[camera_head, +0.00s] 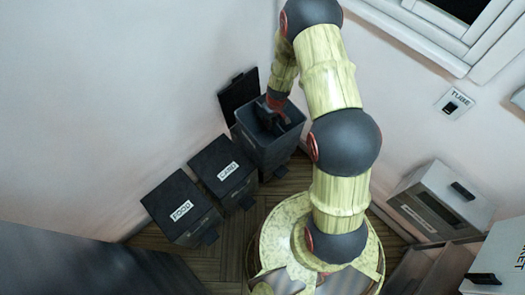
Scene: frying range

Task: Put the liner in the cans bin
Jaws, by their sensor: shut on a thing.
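An open dark bin (270,150) stands by the wall with its lid (239,95) tipped up at the back. I see no readable label on it, so I cannot tell from lettering that it is the cans bin. My gripper (278,118) points down into the mouth of this bin, inside its rim. It is dark against the dark interior. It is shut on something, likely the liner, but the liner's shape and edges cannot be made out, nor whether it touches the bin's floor.
Two closed dark bins with white labels, one nearer the open bin (224,170) and one farther left (181,207), stand along the wall. A grey cabinet (430,200) is at the right. Wood floor shows between.

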